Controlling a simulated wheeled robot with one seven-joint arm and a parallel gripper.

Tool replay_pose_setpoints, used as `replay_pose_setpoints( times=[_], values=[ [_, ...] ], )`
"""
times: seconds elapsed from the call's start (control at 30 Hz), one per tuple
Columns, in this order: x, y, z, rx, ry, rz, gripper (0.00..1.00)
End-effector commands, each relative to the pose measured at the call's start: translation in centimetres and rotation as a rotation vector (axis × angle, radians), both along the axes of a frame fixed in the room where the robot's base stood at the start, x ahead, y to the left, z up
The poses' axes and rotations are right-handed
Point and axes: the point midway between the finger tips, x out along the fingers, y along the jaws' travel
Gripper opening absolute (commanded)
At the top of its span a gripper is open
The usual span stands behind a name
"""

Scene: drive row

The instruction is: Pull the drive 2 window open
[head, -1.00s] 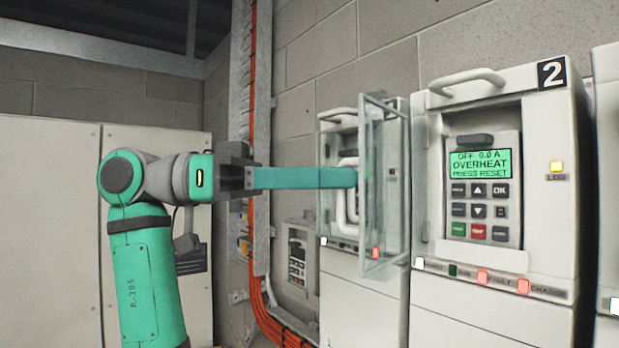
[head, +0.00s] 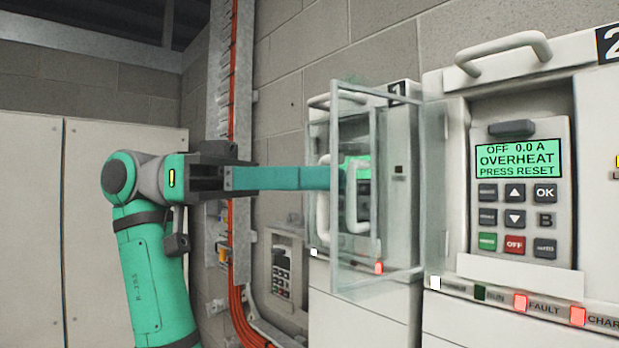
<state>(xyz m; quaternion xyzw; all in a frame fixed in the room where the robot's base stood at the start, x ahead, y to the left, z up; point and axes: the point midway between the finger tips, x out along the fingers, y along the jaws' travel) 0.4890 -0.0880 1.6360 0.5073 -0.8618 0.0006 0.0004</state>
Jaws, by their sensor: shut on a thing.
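The drive 2 window (head: 405,255) is a clear panel in the head view. It stands swung out from the left side of the drive 2 recess, showing the keypad (head: 517,195) uncovered. The keypad's green display (head: 518,159) reads OFF 0.0 A, OVERHEAT, PRESS RESET. A white bar handle (head: 357,222) shows at the window's outer side. My gripper (head: 343,179) has long teal fingers reaching from the left and is shut on this handle. The fingertips are partly hidden by the glass and handle.
Drive 1 (head: 365,310) stands behind the window, partly seen through it. Orange cables (head: 233,200) run down the wall behind my arm. Pale cabinets (head: 95,230) stand at the left. A fixed top handle (head: 503,50) juts from drive 2.

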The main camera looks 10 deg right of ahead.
Motion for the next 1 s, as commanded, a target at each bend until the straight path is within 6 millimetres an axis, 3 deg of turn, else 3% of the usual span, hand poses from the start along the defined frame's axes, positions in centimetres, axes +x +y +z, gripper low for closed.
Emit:
replay_pose_setpoints(
  times=[0.13,0.2,0.23,1.0],
  values=[
    [0.1,-0.3,-0.3,0.010,0.000,0.001,0.00],
    [0.2,-0.1,-0.3,0.010,0.000,0.006,0.23],
    [0.1,0.0,-0.3,0.010,-0.001,0.007,0.27],
    [0.1,0.5,-0.1,0.002,-0.001,0.007,0.27]
  ],
)
